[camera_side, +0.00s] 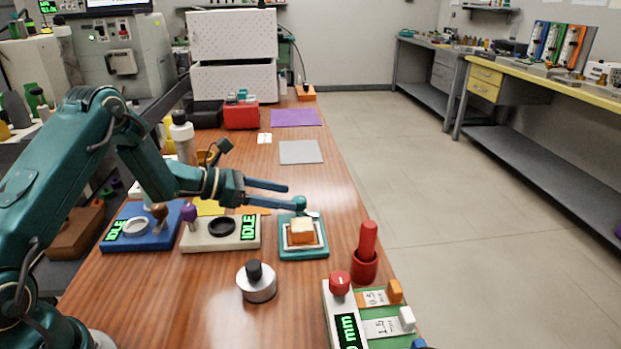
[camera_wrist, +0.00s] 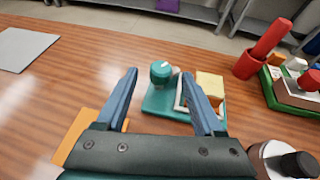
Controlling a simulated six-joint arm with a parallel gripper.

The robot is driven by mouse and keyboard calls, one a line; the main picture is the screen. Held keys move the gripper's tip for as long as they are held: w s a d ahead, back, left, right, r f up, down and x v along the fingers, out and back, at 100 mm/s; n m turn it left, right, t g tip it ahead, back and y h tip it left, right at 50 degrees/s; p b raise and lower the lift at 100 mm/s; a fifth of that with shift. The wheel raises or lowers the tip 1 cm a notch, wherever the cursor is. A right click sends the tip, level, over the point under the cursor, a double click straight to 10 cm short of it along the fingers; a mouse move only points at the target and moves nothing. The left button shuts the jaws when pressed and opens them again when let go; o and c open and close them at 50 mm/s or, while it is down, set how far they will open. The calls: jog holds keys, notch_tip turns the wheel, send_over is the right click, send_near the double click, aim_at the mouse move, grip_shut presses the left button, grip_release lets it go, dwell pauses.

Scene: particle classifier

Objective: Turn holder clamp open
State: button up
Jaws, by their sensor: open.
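The holder is a teal base (camera_side: 290,254) with a pale square frame around an orange block with a light top (camera_side: 301,232). The base also shows in the wrist view (camera_wrist: 163,104), with the yellow-topped block (camera_wrist: 209,86) to the right. The clamp knob is teal and round (camera_side: 299,203), at the back of the base, with a small light mark on top; it also shows in the wrist view (camera_wrist: 161,72). My gripper (camera_side: 291,196) is open and empty. In the wrist view its fingertips (camera_wrist: 160,75) appear on either side of the knob, the right one overlapping the frame. I cannot tell whether they touch it.
A red cylinder in a red cup (camera_side: 365,262) stands right of the holder. A silver disc with a black knob (camera_side: 257,283) is in front. White (camera_side: 208,243) and blue (camera_side: 130,241) IDLE devices stand left. A grey mat (camera_side: 300,152) lies behind on clear table.

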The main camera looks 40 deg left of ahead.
aim_at(296, 199)
jog(key=shift+x, duration=2.3)
jog(key=shift+d, duration=0.1)
grip_shut()
